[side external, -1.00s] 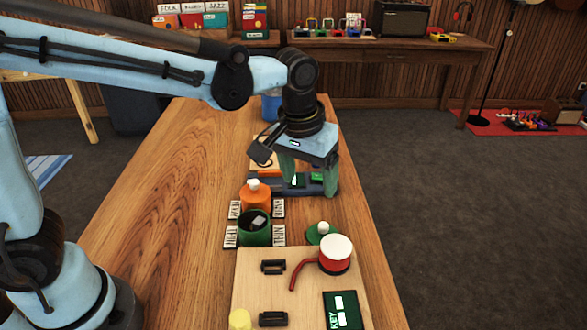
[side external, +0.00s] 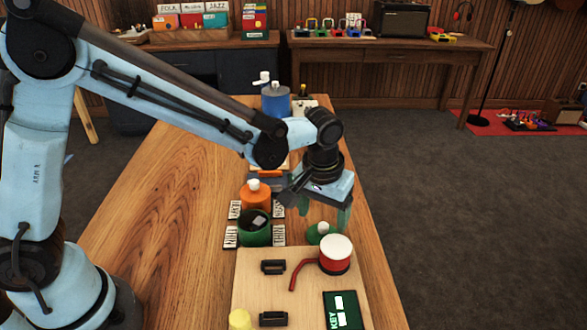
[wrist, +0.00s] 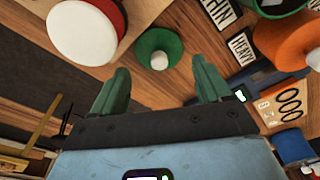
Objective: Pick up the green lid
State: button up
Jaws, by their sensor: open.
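The green lid (side external: 312,238), a round disc with a white knob, lies on the wooden table beside the open green pot (side external: 254,236). It also shows in the wrist view (wrist: 148,40), just beyond and between my fingertips. My gripper (side external: 324,215) is open and empty above the lid, fingers pointing down. In the wrist view its two green fingers (wrist: 159,72) stand wide apart, with the knob near the middle of the gap. In the side view a finger partly overlaps the lid; exact height above it is unclear.
A red drum with a white top (side external: 336,250) stands close to the lid, on a wooden board (side external: 255,290). An orange lidded pot (side external: 255,198) and label cards (side external: 230,237) are to the left. A blue pot (side external: 275,101) stands at the far end. The table's right edge is near.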

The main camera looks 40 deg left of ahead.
aim_at(324, 225)
jog(key=shift+w+f, duration=0.15)
jog(key=shift+f, duration=0.95)
jog(key=shift+w+f, duration=0.15)
jog(key=shift+f, duration=0.95)
jog(key=shift+c, duration=0.3)
jog(key=c, duration=0.6)
jog(key=shift+r, duration=0.1)
